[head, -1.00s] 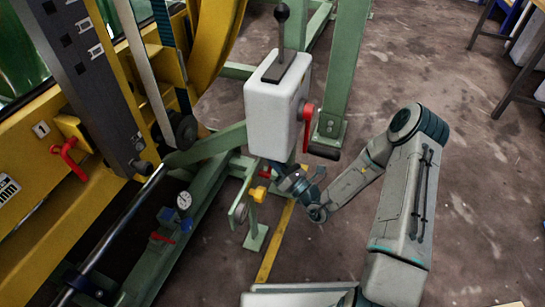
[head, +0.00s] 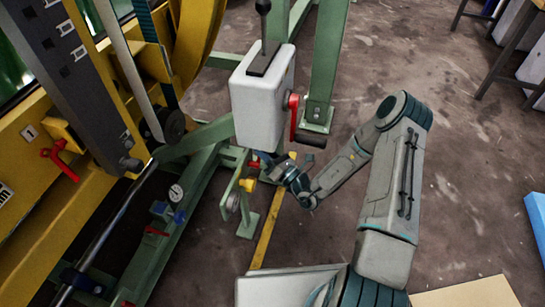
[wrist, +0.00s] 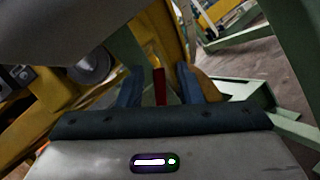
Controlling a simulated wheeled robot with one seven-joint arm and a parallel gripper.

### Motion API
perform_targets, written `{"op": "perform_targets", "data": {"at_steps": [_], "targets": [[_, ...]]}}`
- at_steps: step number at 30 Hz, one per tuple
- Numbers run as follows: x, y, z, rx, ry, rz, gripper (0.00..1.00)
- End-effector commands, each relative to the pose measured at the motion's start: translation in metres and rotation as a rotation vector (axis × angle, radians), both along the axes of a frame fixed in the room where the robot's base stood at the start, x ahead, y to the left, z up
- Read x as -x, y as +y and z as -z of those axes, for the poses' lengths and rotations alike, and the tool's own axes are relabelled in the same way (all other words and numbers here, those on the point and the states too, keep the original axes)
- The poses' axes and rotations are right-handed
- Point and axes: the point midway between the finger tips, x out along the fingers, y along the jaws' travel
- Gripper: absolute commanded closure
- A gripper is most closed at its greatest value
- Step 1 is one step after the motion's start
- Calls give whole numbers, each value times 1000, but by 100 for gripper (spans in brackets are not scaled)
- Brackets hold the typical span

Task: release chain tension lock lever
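My gripper (head: 276,168) reaches in from the right, just below the white box (head: 260,105) on the green frame. In the wrist view its two blue-grey fingers (wrist: 160,88) are apart. A narrow upright red piece (wrist: 160,86) shows in the gap between them, with space on both sides; it may be the lock lever, but I cannot tell its depth. In the head view a small red part (head: 254,163) and a yellow knob (head: 247,185) sit just left of the fingertips. No part is clearly marked as the chain tension lock lever.
The white box carries a red crank (head: 294,110) with a dark grip above my gripper, and a black-knobbed lever (head: 263,35) on top. Another red lever (head: 60,160) is on the yellow machine.

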Motion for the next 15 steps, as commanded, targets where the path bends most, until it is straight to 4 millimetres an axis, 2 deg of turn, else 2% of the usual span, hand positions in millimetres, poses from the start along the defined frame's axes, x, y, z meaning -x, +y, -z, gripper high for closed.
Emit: {"op": "perform_targets", "data": {"at_steps": [5, 15], "targets": [[19, -19, 6, -1, 6, 4, 68], [70, -70, 29, -1, 4, 4, 68]]}}
